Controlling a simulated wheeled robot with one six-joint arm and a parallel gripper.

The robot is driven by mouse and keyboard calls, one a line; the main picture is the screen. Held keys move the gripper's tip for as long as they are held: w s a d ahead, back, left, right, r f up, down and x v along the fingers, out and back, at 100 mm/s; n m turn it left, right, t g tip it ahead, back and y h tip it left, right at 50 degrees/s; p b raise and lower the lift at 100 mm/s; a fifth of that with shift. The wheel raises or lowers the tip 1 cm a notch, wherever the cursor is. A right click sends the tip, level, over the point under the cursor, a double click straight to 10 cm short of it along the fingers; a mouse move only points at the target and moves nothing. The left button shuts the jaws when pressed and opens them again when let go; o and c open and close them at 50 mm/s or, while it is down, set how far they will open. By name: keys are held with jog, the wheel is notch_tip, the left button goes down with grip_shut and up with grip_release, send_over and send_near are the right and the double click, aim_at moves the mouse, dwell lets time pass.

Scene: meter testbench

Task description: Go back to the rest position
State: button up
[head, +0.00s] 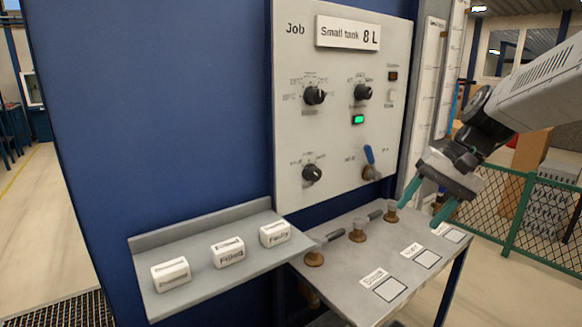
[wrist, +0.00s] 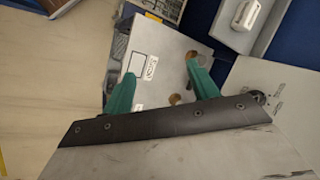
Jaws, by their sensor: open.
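My gripper (head: 424,201) has two green fingers, spread apart with nothing between them. In the head view it is at the right, in front of the control panel (head: 330,140) and above the right end of the grey bench (head: 345,293). The wrist view shows the same open gripper (wrist: 158,85) over the bench (wrist: 170,52). My arm reaches in from the upper right. The panel carries several black knobs, a lit green indicator (head: 358,119) and a blue-handled lever (head: 369,155). A sign (head: 347,33) on it reads "Small tank 8 L".
Several brown-based fittings with grey handles, one of them here (head: 357,232), stand along the bench behind labelled squares. A green mesh fence (head: 520,212) is at the right.

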jog(key=s+f+n+h, duration=0.1)
jog(key=s+f+h, duration=0.1)
jog(key=s, duration=1)
jog(key=s+f+n+h, duration=0.2)
jog(key=s+h, duration=0.1)
jog(key=s, duration=1)
jog(key=shift+d+n+t, duration=0.3)
jog(key=shift+t, duration=0.1)
